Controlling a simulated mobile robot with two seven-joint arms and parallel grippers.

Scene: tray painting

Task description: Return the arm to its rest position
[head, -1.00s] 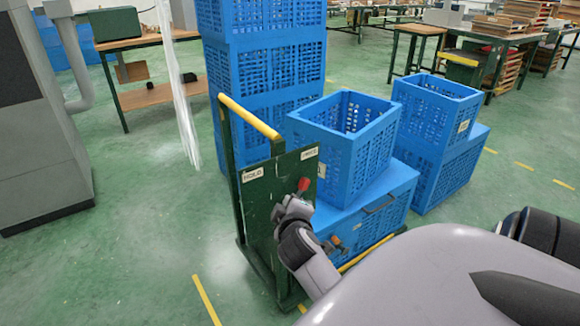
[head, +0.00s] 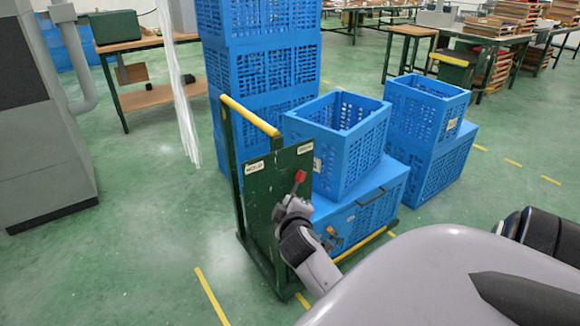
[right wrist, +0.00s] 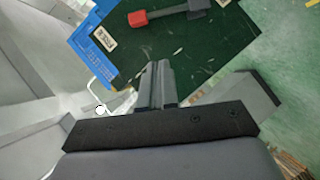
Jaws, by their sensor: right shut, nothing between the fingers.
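My right gripper (head: 284,212) is small in the head view, at the end of a grey arm in front of the green panel. In the right wrist view its two dark fingers (right wrist: 157,85) are together, with nothing between them. The fingers point at the dark green panel (right wrist: 175,50), and a gap shows to a red-tipped dark lever (right wrist: 140,18). The red tip also shows in the head view (head: 300,176), just above my gripper. My left gripper is not in view.
The green panel (head: 258,195) is the end of a cart with a yellow handle (head: 250,116). Blue crates (head: 325,150) stand on and behind it. A grey cabinet (head: 40,150) is at the left. Open green floor (head: 140,240) lies between the cabinet and the cart.

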